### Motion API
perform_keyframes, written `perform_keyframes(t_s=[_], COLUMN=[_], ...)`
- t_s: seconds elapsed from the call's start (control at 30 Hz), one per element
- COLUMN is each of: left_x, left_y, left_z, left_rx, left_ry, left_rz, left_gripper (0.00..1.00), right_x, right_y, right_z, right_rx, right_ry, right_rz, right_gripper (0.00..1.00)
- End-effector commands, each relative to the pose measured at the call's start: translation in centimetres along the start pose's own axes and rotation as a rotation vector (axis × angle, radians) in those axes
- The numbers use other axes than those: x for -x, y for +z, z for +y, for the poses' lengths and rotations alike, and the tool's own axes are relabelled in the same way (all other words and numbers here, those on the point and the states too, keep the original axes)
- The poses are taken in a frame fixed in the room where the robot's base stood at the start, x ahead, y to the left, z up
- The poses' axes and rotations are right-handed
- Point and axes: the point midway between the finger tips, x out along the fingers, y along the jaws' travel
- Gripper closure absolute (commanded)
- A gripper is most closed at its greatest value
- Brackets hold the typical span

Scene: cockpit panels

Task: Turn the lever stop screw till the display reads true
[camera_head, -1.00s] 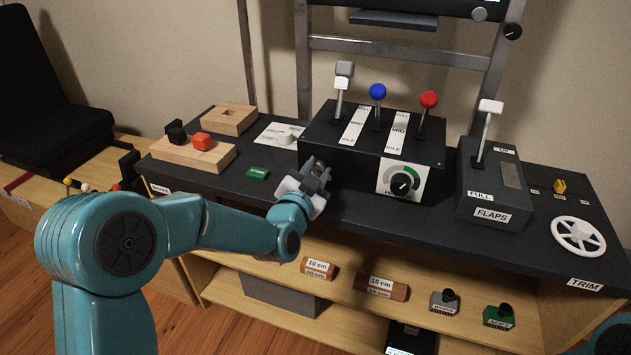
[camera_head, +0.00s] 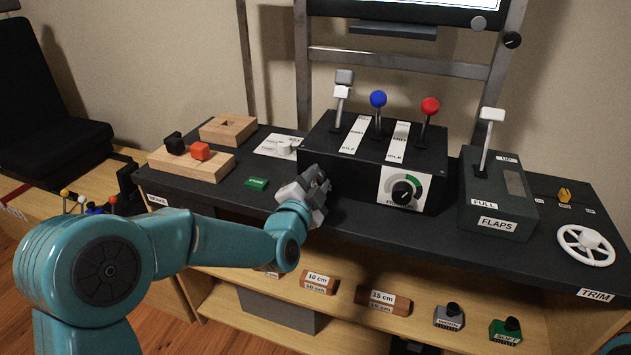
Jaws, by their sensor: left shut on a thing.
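My left gripper (camera_head: 318,186) is at the lower front-left corner of the black lever box (camera_head: 335,140). Its jaws are shut on a small part there, taken to be the lever stop screw, which the fingers hide. The box carries a white-and-grey lever (camera_head: 341,92), a blue-knobbed lever (camera_head: 378,99) and a red-knobbed lever (camera_head: 430,105). The display (camera_head: 430,10) at the top is cut off by the picture edge, so its reading cannot be seen. My right gripper is not in view; only a bit of teal arm shows at the bottom right corner.
A dial (camera_head: 403,191) is on the box front, close right of my gripper. A green block (camera_head: 256,184) and wooden blocks (camera_head: 190,163) lie to the left. The flaps box (camera_head: 497,200) and white trim wheel (camera_head: 586,245) are right. Labelled pieces sit on the shelf below.

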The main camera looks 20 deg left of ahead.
Motion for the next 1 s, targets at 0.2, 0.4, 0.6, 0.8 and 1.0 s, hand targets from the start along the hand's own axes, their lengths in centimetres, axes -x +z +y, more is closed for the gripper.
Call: perform_keyframes(t_s=[0.2, 0.4, 0.6, 0.8, 1.0], left_x=[0.0, 0.0, 0.1, 2.5, 7.9], left_y=[-0.1, 0.0, 0.0, -0.1, -0.1], left_z=[-0.1, -0.1, -0.1, -0.1, -0.1], left_rx=[0.001, 0.001, 0.001, 0.002, 0.002], left_ry=[-0.004, -0.003, -0.001, -0.001, -0.001], left_rz=[0.001, 0.001, 0.0, 0.001, 0.001], left_gripper=[0.99, 0.43, 0.43, 0.43, 0.43], right_x=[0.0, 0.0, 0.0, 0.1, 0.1], right_y=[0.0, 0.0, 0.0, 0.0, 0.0], right_z=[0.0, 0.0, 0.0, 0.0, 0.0], right_rx=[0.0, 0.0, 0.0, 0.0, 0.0], right_ry=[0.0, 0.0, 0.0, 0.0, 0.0], right_rz=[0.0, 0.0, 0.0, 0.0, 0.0], right_gripper=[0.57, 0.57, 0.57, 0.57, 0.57])
